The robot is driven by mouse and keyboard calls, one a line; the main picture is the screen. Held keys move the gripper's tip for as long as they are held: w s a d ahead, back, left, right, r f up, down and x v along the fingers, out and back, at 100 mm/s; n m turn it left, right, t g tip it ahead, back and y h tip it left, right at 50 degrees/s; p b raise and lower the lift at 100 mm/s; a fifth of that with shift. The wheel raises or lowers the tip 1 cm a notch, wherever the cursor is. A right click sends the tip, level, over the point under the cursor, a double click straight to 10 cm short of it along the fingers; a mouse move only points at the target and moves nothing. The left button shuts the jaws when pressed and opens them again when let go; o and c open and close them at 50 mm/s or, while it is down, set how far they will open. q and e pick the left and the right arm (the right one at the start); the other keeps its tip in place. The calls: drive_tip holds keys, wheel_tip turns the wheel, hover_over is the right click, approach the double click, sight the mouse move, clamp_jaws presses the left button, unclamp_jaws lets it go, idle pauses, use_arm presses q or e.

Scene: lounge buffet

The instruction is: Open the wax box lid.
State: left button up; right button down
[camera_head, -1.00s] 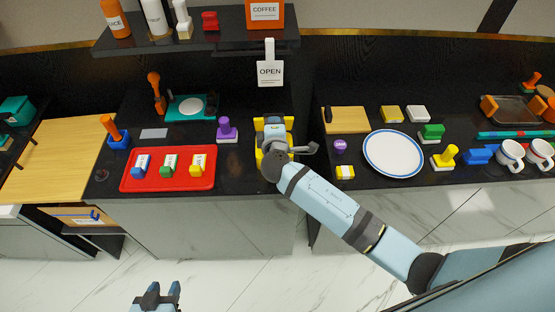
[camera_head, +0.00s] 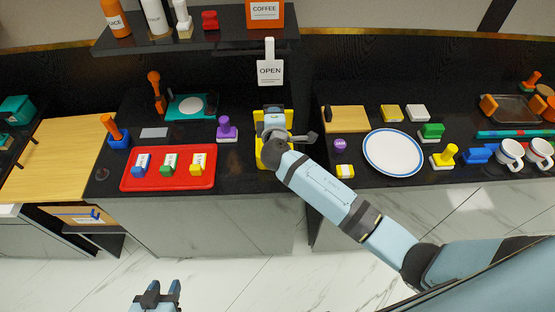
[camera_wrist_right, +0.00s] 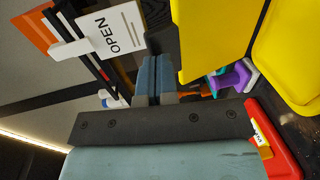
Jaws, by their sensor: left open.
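The yellow wax box (camera_head: 263,158) stands on the dark counter, partly hidden behind my right gripper and wrist. In the right wrist view, a flat yellow panel (camera_wrist_right: 212,38), seemingly its lid, stands apart from a second yellow part (camera_wrist_right: 288,62), seemingly its base, with a gap between. My right gripper (camera_wrist_right: 156,62) is beside the panel, its two blue fingers together with nothing seen between them. Whether it touches the panel cannot be told. My left gripper (camera_head: 157,287) is open and empty, low over the floor.
A red tray (camera_head: 130,182) with several labelled blocks and a purple stamp (camera_head: 227,130) stand left of the box. An OPEN sign (camera_head: 270,72) hangs behind it below a shelf (camera_head: 222,38). A white plate (camera_head: 392,152) lies to the right.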

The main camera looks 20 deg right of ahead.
sight(273, 105)
drive_tip(key=shift+w+d+r, duration=0.1)
drive_tip(key=shift+w+d, duration=0.1)
drive_tip(key=shift+w, duration=0.45)
drive_tip(key=shift+w+d+r, duration=0.1)
drive_tip(key=shift+w+d, duration=0.1)
drive_tip(key=shift+w, duration=0.45)
drive_tip(key=shift+b+x, duration=0.6)
drive_tip(key=shift+x, duration=0.7)
drive_tip(key=shift+r, duration=0.2)
drive_tip(key=shift+w, duration=0.1)
